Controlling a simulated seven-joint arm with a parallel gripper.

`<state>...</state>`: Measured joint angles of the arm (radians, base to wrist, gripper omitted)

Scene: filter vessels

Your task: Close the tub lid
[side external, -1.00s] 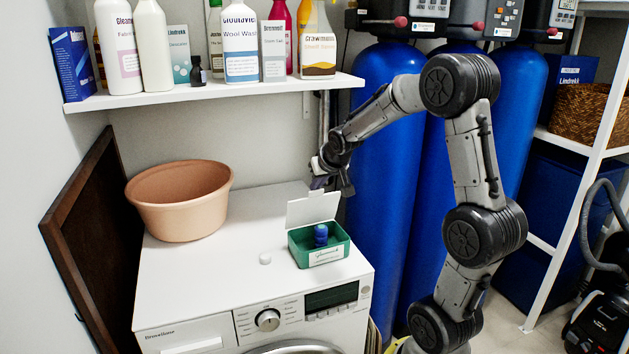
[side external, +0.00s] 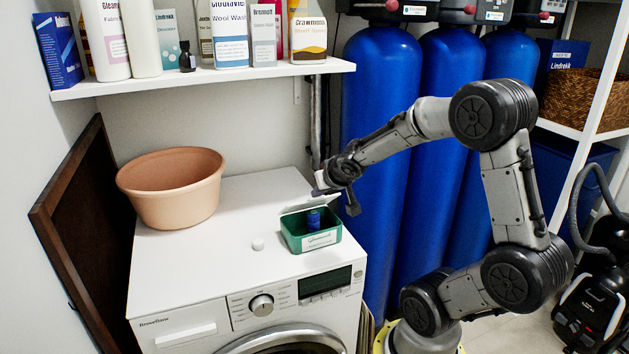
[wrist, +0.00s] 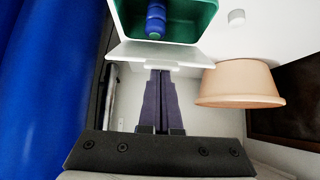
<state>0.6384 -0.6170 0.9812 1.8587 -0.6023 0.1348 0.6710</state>
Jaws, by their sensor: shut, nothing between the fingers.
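My gripper (side external: 319,190) is behind the lid, fingers together and empty. In the wrist view the fingertips (wrist: 160,72) are at the lid's lip; I cannot tell whether they touch it.
A small white cap-like piece (side external: 258,244) lies left of the tub on the washing machine (side external: 190,270). A tan basin (side external: 172,190) stands at the back left. A shelf of bottles (side external: 205,80) hangs above. Blue tanks (side external: 380,140) stand close on the right.

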